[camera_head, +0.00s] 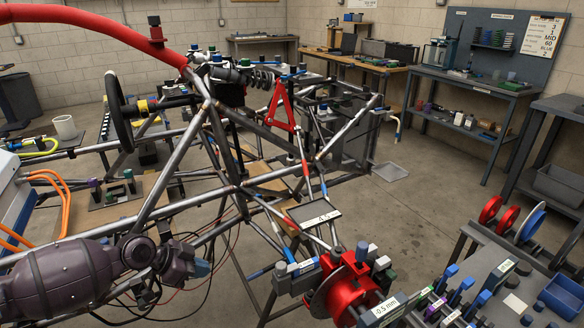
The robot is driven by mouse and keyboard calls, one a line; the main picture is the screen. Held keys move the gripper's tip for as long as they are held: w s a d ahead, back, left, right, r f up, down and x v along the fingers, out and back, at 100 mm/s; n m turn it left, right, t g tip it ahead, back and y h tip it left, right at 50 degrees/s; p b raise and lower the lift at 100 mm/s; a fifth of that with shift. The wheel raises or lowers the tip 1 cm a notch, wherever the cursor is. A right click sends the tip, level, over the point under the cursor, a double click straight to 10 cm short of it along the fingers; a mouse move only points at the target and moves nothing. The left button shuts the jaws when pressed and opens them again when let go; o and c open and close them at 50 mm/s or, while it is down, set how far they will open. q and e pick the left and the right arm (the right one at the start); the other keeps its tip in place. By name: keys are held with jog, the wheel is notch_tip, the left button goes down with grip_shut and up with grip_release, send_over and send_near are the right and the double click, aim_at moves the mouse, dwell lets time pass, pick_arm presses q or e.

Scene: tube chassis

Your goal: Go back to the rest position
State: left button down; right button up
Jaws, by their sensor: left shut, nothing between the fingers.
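My left arm comes in from the lower left, and its gripper (148,292) hangs low beside the tube chassis (222,190). The gripper is small and dark here, shut, with nothing held. It is in front of the lower tubes and some loose cables; I cannot tell whether it touches them. The chassis is a welded frame of grey metal tubes across the middle, with a thick red padded bar (95,22) at the upper left. My right gripper is not in view.
A red disc assembly (352,285) stands close at the lower right, beside a bench (490,262) with coloured parts. A black steering wheel (115,108) is at the left. Workbenches (468,82) line the back. The floor (420,200) right of the chassis is mostly clear.

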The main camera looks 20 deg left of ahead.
pick_arm(q)
jog(key=s+d+f+n+t+y+p, duration=0.1)
jog(key=s+d+f+n+t+y, duration=0.1)
jog(key=s+d, duration=0.4)
jog(key=s+d+f+n+t+y+p, duration=0.1)
jog(key=s+d+f+n+y, duration=0.3)
jog(key=s, duration=1)
jog(key=d+f+n+t, duration=0.1)
jog(key=d+f, duration=0.1)
jog(key=d, duration=0.1)
jog(key=shift+s+f+n, duration=0.2)
jog(key=shift+s+n, duration=0.05)
jog(key=shift+n, duration=0.05)
dwell(0.4)
